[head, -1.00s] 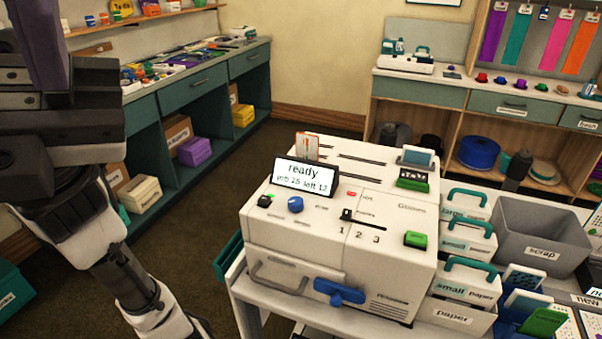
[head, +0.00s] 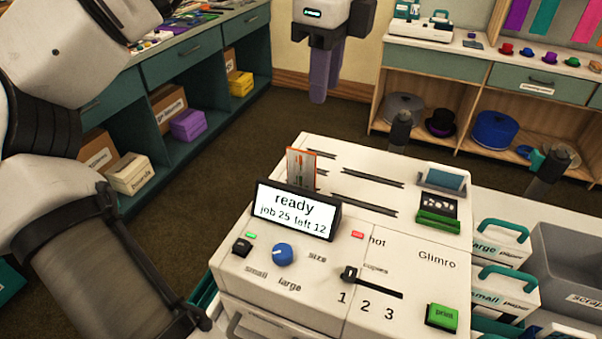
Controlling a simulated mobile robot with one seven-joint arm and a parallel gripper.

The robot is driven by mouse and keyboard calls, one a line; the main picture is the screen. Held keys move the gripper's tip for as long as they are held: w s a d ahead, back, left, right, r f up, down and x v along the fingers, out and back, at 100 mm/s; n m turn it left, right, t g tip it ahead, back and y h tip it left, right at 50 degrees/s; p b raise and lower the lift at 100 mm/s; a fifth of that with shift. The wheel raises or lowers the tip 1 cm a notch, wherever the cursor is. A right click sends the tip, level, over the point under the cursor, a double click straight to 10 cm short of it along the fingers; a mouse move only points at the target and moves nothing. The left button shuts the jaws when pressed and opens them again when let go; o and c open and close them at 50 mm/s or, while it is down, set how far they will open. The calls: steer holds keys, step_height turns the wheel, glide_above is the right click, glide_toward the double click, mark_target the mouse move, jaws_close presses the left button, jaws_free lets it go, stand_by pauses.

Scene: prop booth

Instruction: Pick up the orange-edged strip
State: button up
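The orange-edged strip (head: 301,168) is a small upright white card with orange at its edge. It stands at the left end of the slots on top of the white machine (head: 425,273). The tilted "ready" display (head: 296,215) hides its lower part. My gripper (head: 322,98) hangs at top centre with its purple fingers pointing down. In the picture it is above and slightly right of the strip, apart from it. The two fingers overlap in this view, so their gap cannot be judged. Nothing shows held at their tips.
The machine top also carries a blue knob (head: 282,253), a green print button (head: 442,317) and a blue-topped holder (head: 443,181). Paper boxes (head: 501,243) and a grey scrap bin (head: 570,262) stand at right. Shelves line the left and back. Dark floor lies behind the machine.

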steer(key=n+b, duration=0.1)
steer(key=b, duration=0.1)
glide_above(301, 153)
steer(key=d, duration=0.1)
step_height(301, 153, down, 8)
steer(key=shift+y, duration=0.3)
steer(key=shift+w+a+f+p, duration=0.15)
steer(key=shift+f+p, duration=0.2)
steer(key=shift+f, duration=0.55)
steer(key=shift+s+a+f+p, duration=0.1)
steer(key=shift+a+f+p, duration=0.2)
steer(key=shift+f, duration=0.65)
steer(key=shift+w+a+f+p, duration=0.1)
steer(key=shift+f+p, duration=0.3)
steer(key=shift+f, duration=0.5)
jaws_close()
